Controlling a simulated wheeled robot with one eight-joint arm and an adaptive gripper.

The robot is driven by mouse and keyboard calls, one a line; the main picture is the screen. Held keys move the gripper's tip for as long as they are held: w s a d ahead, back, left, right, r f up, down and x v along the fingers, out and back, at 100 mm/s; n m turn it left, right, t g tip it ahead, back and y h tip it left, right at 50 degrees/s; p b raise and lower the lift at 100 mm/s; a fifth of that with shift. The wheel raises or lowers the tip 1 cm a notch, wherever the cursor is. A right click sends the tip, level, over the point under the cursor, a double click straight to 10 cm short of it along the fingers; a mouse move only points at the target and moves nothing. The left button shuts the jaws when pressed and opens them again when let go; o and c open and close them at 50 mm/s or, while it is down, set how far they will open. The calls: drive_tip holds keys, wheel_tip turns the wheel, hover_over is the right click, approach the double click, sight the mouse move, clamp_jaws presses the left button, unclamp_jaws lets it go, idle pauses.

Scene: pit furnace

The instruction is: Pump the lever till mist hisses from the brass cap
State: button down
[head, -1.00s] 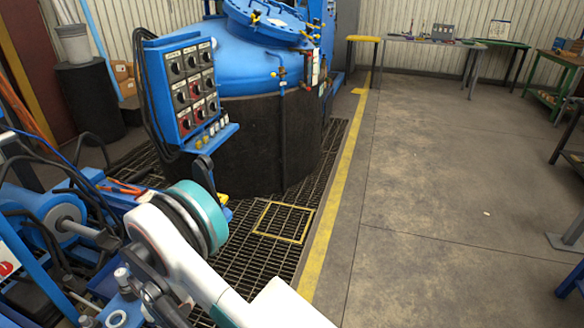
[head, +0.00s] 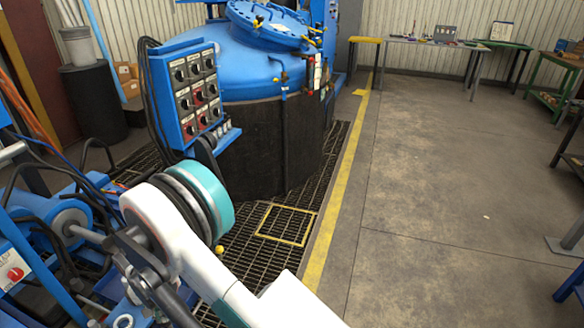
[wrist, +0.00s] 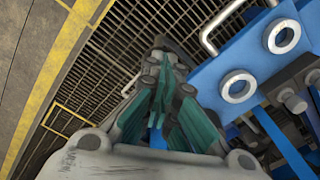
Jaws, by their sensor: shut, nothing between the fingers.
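My gripper (wrist: 160,72) shows in the wrist view with its teal-sided fingers drawn together and nothing between them. It is above dark floor grating, left of a blue block (wrist: 225,62) with pale metal rings. A bent pale rod (wrist: 207,32) stands near the block's upper left corner. I cannot tell whether this rod is the pump lever. In the head view, my white and teal arm reaches over the blue machinery (head: 70,212) at lower left, and the fingers cannot be made out. I cannot identify the brass cap, and no mist is visible.
A blue control panel (head: 187,95) with several knobs stands beside the big blue furnace (head: 245,70). A yellow-framed grate (head: 286,223) lies right of my arm. The concrete floor (head: 440,180) beyond the yellow line is clear. Benches stand at the back.

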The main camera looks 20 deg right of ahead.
sight(167, 320)
drive_tip(key=f+b, duration=0.2)
drive_tip(key=f, duration=0.1)
drive_tip(key=f+b, duration=0.1)
drive_tip(key=shift+s+d+f, duration=0.2)
drive_tip(key=shift+s+d, duration=0.1)
drive_tip(key=shift+d, duration=0.05)
drive_tip(key=r, duration=0.1)
drive_tip(key=r+p, duration=0.1)
drive_tip(key=r, duration=0.2)
drive_tip(key=shift+w+a+r, duration=0.3)
drive_tip(key=shift+a+r, duration=0.1)
drive_tip(key=shift+f, duration=0.1)
